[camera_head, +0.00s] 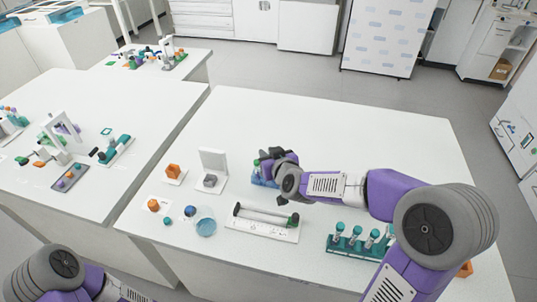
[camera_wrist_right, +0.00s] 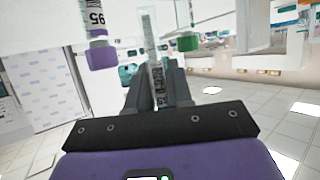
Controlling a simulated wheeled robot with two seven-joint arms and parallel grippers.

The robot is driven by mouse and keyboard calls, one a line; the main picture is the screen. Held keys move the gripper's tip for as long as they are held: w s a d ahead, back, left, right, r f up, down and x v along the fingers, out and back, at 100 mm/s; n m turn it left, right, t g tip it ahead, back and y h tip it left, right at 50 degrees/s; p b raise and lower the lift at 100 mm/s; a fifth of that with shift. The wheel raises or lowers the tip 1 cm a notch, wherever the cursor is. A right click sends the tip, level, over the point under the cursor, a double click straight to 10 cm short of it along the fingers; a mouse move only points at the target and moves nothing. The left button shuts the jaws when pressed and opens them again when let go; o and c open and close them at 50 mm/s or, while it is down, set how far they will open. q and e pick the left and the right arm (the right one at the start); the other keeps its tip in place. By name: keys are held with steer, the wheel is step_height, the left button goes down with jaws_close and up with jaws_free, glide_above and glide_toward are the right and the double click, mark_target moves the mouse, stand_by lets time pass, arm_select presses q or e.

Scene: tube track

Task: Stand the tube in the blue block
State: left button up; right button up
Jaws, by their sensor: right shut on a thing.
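The blue block (camera_head: 256,182) sits on the near white table in the head view, mostly hidden by my right gripper (camera_head: 272,167). My right gripper shows in the wrist view (camera_wrist_right: 157,88), its two dark fingers shut on a clear tube (camera_wrist_right: 156,72) with a printed label. The wrist picture looks upside down. Beside the held tube there are a purple-capped tube (camera_wrist_right: 99,50) and a green-capped one (camera_wrist_right: 187,42). Whether the held tube's lower end is inside the block cannot be told. My left arm shows at the lower left of the head view, its gripper out of sight.
A white tray (camera_head: 262,230) with a lying dark-ended tube is in front of the block. A teal rack (camera_head: 345,250) of tubes stands to the right. The table's far right is clear.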

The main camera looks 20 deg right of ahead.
steer(key=shift+f+b, duration=0.35)
steer(key=shift+f, duration=0.05)
stand_by(0.8)
steer(key=shift+f+b, duration=0.45)
steer(key=shift+f, duration=0.05)
steer(key=shift+f, duration=0.2)
steer(key=shift+f+b, duration=0.5)
steer(key=shift+b, duration=0.1)
steer(key=o, duration=0.9)
